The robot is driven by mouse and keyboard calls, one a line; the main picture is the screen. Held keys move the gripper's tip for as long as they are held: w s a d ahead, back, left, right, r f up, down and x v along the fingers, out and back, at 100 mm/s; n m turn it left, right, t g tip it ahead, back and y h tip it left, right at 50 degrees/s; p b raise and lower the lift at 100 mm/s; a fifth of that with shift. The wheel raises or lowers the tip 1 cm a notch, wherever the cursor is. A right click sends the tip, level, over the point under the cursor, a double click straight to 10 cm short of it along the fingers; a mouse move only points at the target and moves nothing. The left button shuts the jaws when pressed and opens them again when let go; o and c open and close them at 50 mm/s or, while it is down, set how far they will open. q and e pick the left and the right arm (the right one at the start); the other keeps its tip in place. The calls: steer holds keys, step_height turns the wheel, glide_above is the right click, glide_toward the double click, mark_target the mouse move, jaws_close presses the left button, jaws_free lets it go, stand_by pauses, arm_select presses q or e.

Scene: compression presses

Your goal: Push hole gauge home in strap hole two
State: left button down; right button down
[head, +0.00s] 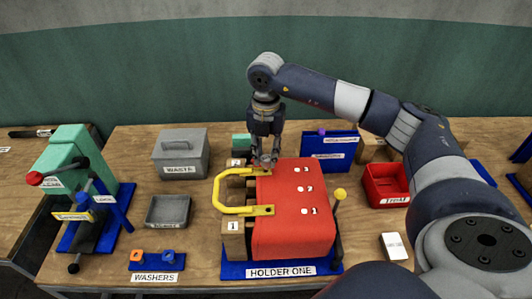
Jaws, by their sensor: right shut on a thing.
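A red strap piece (291,232) lies over the holder marked HOLDER ONE (280,271). Its top has three white-marked holes numbered 1, 2 and 3, with strap hole two (298,188) in the middle. My right gripper (267,160) points down at the far left corner of the red piece, left of and beyond hole two. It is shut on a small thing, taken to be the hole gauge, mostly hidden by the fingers. I cannot tell whether this touches the red piece. My left gripper is not in view.
A yellow handle (222,193) sticks out left of the red piece, and a yellow-knobbed lever (339,208) stands at its right. A blue stand (335,150) is behind. A red tray (382,190), grey bins and a green press (68,160) stand around.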

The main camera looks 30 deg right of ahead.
mark_target(266, 158)
steer(key=shift+f+b, duration=1.15)
steer(key=shift+f, duration=0.35)
steer(key=c, duration=1.2)
jaws_free()
steer(key=shift+c, duration=0.2)
steer(key=shift+r, duration=0.1)
steer(key=shift+r, duration=0.1)
step_height(266, 158, up, 12)
steer(key=shift+f, duration=0.2)
